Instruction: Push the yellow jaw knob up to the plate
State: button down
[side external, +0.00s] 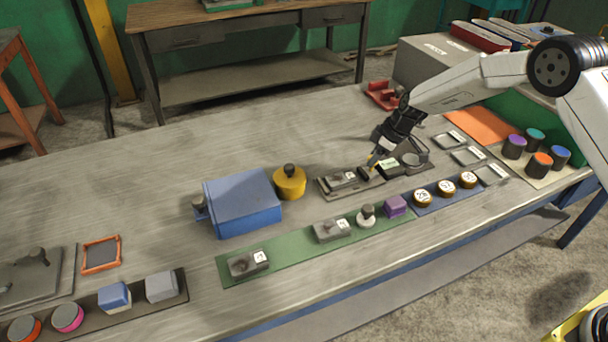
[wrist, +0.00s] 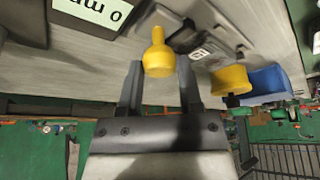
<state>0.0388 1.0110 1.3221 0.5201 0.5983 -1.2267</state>
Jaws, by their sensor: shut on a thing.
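The yellow jaw knob (wrist: 158,55) stands between my gripper's (wrist: 159,72) two dark fingers in the wrist view, and they are shut on it. In the side view the small yellow knob (side external: 371,161) shows at the tip of my gripper (side external: 376,155), low over a long grey fixture (side external: 327,188) on the bench. A dark block (side external: 364,173) sits on the fixture just below the knob. A green-and-white "0 mm" label (wrist: 88,10) is beside the knob in the wrist view. A grey plate-like piece with a white tag (side external: 343,181) lies on the fixture, left of the dark block. The exact contact is too small to tell.
A yellow round pot (side external: 289,183) with a dark knob and a blue box (side external: 242,203) stand left of the fixture. A green strip (side external: 290,255) with several parts lies in front. A red part (side external: 381,95) lies behind. The bench's back left is clear.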

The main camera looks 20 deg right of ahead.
aim_at(363, 173)
dwell(0.7)
jog(key=shift+a, duration=1.6)
jog(key=shift+c, duration=1.3)
grip_release()
jog(key=shift+d, duration=0.1)
jog(key=shift+v, duration=0.8)
jog(key=v, duration=0.6)
jog(key=shift+r, duration=0.1)
